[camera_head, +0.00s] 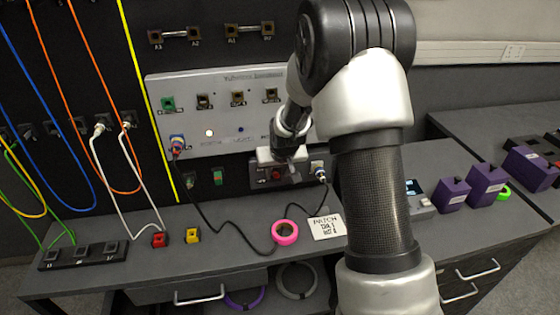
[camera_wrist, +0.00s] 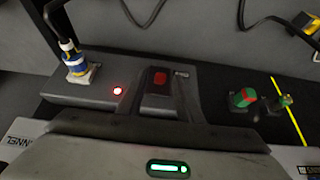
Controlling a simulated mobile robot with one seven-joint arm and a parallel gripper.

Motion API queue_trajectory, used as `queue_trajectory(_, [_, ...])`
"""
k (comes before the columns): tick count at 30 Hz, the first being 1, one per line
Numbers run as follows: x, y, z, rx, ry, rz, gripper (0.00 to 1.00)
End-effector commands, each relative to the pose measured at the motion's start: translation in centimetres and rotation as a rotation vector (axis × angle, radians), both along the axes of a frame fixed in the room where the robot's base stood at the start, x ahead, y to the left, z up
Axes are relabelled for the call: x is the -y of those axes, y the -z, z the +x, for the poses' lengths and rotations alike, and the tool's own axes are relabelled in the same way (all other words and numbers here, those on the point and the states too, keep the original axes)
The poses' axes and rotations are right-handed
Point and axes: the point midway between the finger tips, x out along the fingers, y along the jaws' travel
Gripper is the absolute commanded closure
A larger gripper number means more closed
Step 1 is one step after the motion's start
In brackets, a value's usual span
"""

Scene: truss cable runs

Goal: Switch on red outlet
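The outlet box, a dark grey strip (camera_wrist: 95,85), is mounted low on the wall panel. It carries a red rocker switch (camera_wrist: 160,79), which also shows in the head view (camera_head: 277,174). A small red light (camera_wrist: 117,90) glows beside the switch. A blue, white and yellow plug (camera_wrist: 76,64) sits in the box at the left of the wrist view; it shows in the head view (camera_head: 320,173) to the right of the switch. My gripper (camera_wrist: 158,98) is close in front of the switch, its dark fingers apart on either side of it. Contact cannot be told.
A grey panel (camera_head: 215,110) with several sockets is above the box. A green and red switch (camera_head: 218,177) is to its left. Black cable, a pink tape roll (camera_head: 285,232) and a note card (camera_head: 327,226) lie on the bench below. Purple boxes (camera_head: 487,185) stand right.

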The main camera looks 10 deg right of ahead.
Motion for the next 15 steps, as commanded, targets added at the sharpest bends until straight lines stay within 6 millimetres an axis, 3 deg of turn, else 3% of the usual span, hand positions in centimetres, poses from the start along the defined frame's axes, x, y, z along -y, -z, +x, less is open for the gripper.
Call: queue_trajectory(15, [0.0, -10.7, -5.8, 0.006, 0.0, 0.0, 0.67])
